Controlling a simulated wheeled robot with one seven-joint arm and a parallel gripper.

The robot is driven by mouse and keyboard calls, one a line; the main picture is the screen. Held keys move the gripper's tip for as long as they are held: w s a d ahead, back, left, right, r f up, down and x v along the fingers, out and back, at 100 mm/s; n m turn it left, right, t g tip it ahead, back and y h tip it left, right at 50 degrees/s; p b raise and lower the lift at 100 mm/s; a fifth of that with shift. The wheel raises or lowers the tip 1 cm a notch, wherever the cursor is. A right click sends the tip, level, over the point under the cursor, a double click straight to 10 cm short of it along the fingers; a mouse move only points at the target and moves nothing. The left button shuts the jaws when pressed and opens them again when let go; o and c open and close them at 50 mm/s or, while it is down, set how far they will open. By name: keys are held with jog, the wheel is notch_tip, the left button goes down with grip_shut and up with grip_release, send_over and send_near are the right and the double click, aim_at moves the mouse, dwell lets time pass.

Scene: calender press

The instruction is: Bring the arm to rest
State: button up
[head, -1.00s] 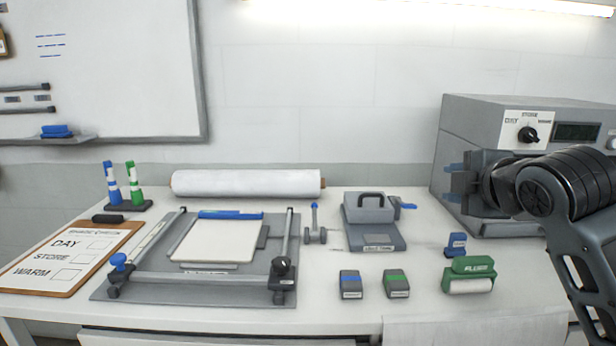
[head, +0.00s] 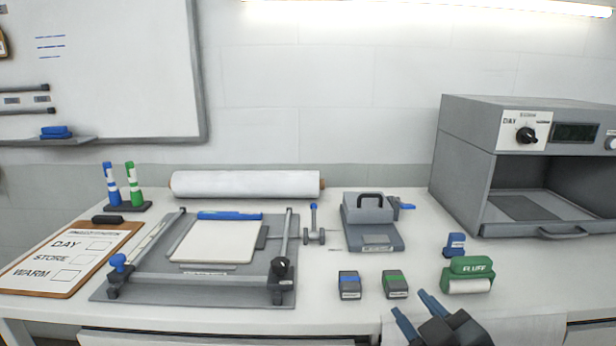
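My gripper (head: 418,318) is low at the bottom of the head view, in front of the table's front edge. Its two blue-grey fingers point up and to the left, with a gap between them and nothing visible in the gap. It is below the two small stamps and the green FLUFF roller and appears apart from them. The rest of my arm is out of view below.
The grey oven-like box (head: 463,163) stands open at right, its dial near DAY. On the table are a flat press frame (head: 190,278), a white roll (head: 246,184), a grey block press (head: 375,240), a green roller (head: 468,268) and a clipboard (head: 30,288).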

jog(key=s+d+f+m+b, duration=0.1)
jog(key=s+f+m, duration=0.1)
jog(key=s, duration=1.1)
jog(key=s+d+f+m+h+b, duration=0.1)
jog(key=s+d+f+m, duration=0.1)
jog(key=s, duration=1.1)
jog(key=s+d+f+m+g+h+b, duration=0.1)
jog(key=s+f+m, duration=0.3)
jog(key=s, duration=0.9)
jog(key=shift+s+d+f+b, duration=0.15)
jog(key=shift+d+f+b, duration=0.15)
jog(key=shift+d+f, duration=0.4)
jog(key=shift+c, duration=0.2)
